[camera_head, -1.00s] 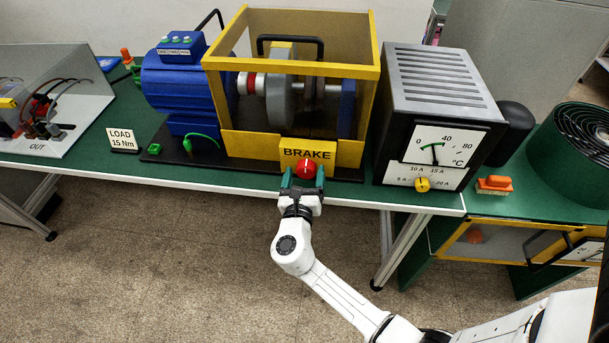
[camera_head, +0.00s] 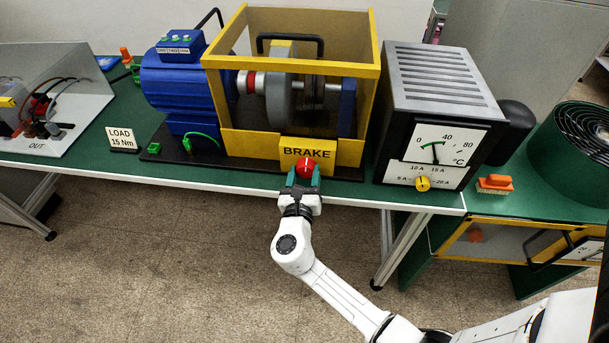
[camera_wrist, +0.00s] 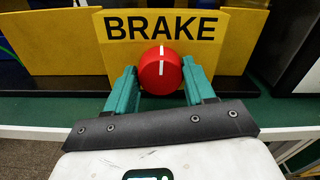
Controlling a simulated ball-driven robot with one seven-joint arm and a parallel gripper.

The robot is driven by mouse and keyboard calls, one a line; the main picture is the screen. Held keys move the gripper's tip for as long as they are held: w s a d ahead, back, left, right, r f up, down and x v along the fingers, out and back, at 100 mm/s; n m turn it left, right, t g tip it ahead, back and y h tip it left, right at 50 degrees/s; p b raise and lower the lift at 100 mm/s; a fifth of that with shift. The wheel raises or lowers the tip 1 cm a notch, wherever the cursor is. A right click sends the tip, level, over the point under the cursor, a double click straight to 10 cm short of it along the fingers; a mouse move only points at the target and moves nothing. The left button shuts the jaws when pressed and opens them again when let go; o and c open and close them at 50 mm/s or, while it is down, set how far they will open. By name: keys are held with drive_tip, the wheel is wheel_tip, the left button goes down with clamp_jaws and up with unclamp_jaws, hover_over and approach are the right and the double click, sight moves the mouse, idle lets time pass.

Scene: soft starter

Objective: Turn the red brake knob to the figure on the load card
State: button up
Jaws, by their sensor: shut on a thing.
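The red brake knob (camera_head: 306,167) is on the yellow BRAKE plate (camera_head: 308,148) at the front of the machine. Its white line stands upright in the wrist view (camera_wrist: 161,68). My gripper (camera_head: 304,177) is shut on the knob, with one green finger on each side of it, as the wrist view also shows (camera_wrist: 159,80). No scale figures can be read around the knob. The load card (camera_head: 122,140) stands on the bench to the left and reads LOAD 15 Nm.
A blue motor (camera_head: 178,92) and a yellow-framed guard (camera_head: 292,72) are behind the plate. A grey box (camera_head: 437,78) with a °C dial and a yellow knob (camera_head: 422,184) stands to the right. An orange-handled brush (camera_head: 495,183) lies beyond it.

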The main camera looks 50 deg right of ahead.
drive_tip(key=m+b, duration=0.3)
drive_tip(key=shift+f, duration=0.25)
drive_tip(key=m+b, duration=0.4)
drive_tip(key=m, duration=0.1)
drive_tip(key=shift+s, duration=0.15)
drive_tip(key=m+b, duration=0.4)
drive_tip(key=shift+d+f+m+b, duration=0.1)
drive_tip(key=shift+m+b, duration=0.2)
drive_tip(key=shift+b, duration=0.1)
drive_tip(key=m+b, duration=0.3)
drive_tip(key=shift+f+m+b, duration=0.1)
drive_tip(key=shift+m+b, duration=0.2)
drive_tip(key=m+b, duration=0.6)
drive_tip(key=shift+s+f, duration=0.1)
drive_tip(key=m+b, duration=0.4)
drive_tip(key=o, duration=1.1)
drive_tip(key=shift+r, duration=0.2)
drive_tip(key=shift+c, duration=0.2)
